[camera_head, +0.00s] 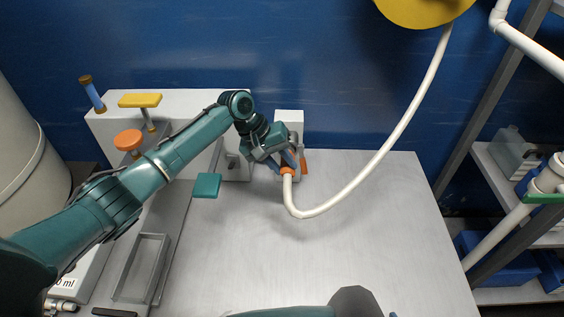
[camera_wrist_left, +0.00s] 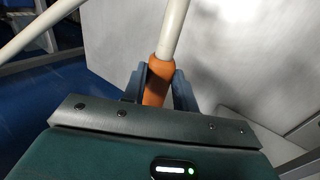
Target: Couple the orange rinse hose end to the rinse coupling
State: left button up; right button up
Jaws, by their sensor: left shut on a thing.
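The orange hose end (camera_head: 288,171) is on the tip of a white hose (camera_head: 362,178). My left gripper (camera_head: 289,165) is shut on it, in front of a white block (camera_head: 289,125) at the back of the bench. In the left wrist view the orange hose end (camera_wrist_left: 158,80) sits between the two blue fingers, with the white hose (camera_wrist_left: 174,28) running up out of it. Another orange part (camera_head: 304,166) shows just right of the gripper. I cannot tell whether it is the rinse coupling, or whether the hose end touches anything. My right gripper is not in view.
The hose rises to a yellow round part (camera_head: 423,8) at the top. A white housing (camera_head: 180,103) with a yellow handle (camera_head: 140,100) and an orange knob (camera_head: 128,140) stands left. The bench middle (camera_head: 240,250) is clear.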

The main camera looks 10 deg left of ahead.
pick_arm(q)
jog(key=shift+w+a, duration=0.1)
jog(key=shift+w, duration=0.45)
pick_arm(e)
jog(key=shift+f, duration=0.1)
pick_arm(q)
jog(key=shift+w+r, duration=0.1)
dwell(0.8)
jog(key=o, duration=1.1)
